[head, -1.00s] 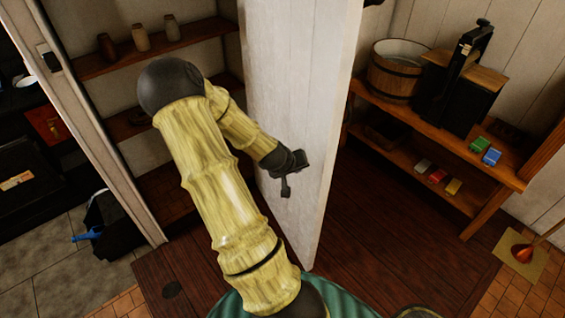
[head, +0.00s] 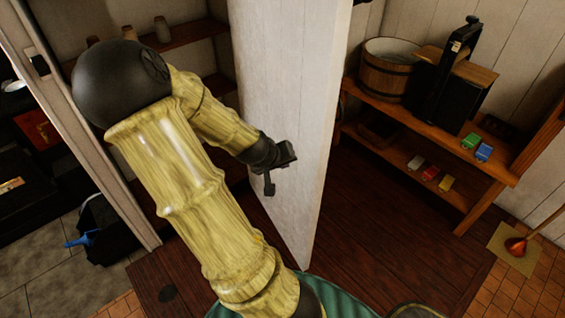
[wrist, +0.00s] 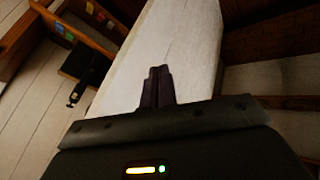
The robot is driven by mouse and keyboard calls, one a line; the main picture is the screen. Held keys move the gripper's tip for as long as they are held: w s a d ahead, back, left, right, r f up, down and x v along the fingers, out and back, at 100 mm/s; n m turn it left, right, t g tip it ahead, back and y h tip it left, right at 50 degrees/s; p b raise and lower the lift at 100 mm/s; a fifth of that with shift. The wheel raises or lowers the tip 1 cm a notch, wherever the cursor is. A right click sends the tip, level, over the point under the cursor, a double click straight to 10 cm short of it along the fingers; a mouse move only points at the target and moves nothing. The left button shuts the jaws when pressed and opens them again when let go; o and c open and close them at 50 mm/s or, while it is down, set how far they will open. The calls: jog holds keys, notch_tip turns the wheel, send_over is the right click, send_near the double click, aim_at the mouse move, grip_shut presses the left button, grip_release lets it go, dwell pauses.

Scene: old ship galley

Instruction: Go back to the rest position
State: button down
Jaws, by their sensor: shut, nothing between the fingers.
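My gripper (head: 269,187) is at the end of my bent arm, in front of the white door (head: 285,130) in the head view. In the wrist view the two dark fingers of my gripper (wrist: 157,86) are together with nothing between them. The white door (wrist: 165,50) lies behind the fingertips there. I cannot tell how wide the gap between fingertips and door is. The door stands open, with a shelved cupboard to its left. My arm's large elbow hides part of the cupboard shelves.
A wooden shelf unit (head: 430,140) at right holds a bucket (head: 388,75), a black device (head: 455,85) and several small coloured packs. Dark floor right of the door is clear.

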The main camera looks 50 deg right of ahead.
dwell(0.4)
jog(key=w+a+r+n+y, duration=0.1)
jog(key=a+r+n+y, duration=0.1)
jog(key=a, duration=1.3)
jog(key=w+a+r+n+t+y, duration=0.1)
jog(key=a+n+y, duration=0.4)
jog(key=a, duration=1.1)
jog(key=shift+r+t, duration=0.3)
jog(key=shift+r, duration=0.05)
jog(key=shift+w, duration=0.1)
